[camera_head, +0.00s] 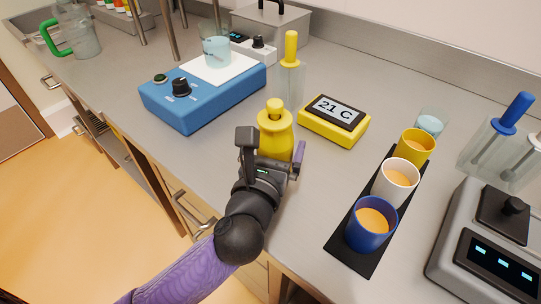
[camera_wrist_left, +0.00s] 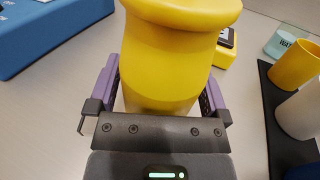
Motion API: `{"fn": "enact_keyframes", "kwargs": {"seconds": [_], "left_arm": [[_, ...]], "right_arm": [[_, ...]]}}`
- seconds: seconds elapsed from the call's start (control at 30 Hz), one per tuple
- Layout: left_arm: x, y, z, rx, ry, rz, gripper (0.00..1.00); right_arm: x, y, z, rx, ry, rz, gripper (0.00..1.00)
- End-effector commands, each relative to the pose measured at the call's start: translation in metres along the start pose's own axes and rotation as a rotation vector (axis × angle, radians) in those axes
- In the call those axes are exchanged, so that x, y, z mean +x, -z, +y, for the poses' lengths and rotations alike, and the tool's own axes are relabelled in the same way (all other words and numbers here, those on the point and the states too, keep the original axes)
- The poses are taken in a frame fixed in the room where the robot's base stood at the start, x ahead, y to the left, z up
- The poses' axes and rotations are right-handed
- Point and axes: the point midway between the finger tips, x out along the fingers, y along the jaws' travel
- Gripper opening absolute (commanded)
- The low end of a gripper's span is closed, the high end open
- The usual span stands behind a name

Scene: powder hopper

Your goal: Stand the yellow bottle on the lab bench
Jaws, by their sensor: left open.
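The yellow bottle (camera_head: 275,133) is upright at the bench's front part, left of the thermometer display. Its lower part is hidden by my left gripper (camera_head: 274,152) in the head view. In the left wrist view the bottle (camera_wrist_left: 172,62) fills the space between the two purple fingers of the gripper (camera_wrist_left: 161,85), one on each side. The jaws are open around it; a small gap shows at the left finger. The bottle appears to stand on the grey lab bench (camera_head: 120,75), though its base is hidden. My right gripper is not in view.
A yellow thermometer display (camera_head: 334,124) stands close right of the bottle, with a yellow-handled holder (camera_head: 290,75) behind. A blue stirrer (camera_head: 195,105) with a beaker is at left. A black mat (camera_head: 350,250) with several cups lies at right. Bare bench lies between bottle and mat.

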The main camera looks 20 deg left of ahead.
Motion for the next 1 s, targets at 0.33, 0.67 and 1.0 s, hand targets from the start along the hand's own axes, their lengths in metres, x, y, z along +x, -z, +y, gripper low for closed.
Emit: {"fn": "enact_keyframes", "kwargs": {"seconds": [0.33, 0.67, 1.0], "left_arm": [[-0.074, 0.002, 0.0, -0.002, 0.002, 0.007, 1.0], [-0.119, -0.001, 0.0, -0.001, -0.001, 0.0, 1.0], [-0.119, -0.002, -0.002, 0.039, 0.009, -0.018, 1.0]], "right_arm": [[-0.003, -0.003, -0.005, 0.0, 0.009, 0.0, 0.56], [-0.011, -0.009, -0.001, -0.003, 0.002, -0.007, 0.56], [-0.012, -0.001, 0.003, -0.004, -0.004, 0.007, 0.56]]}}
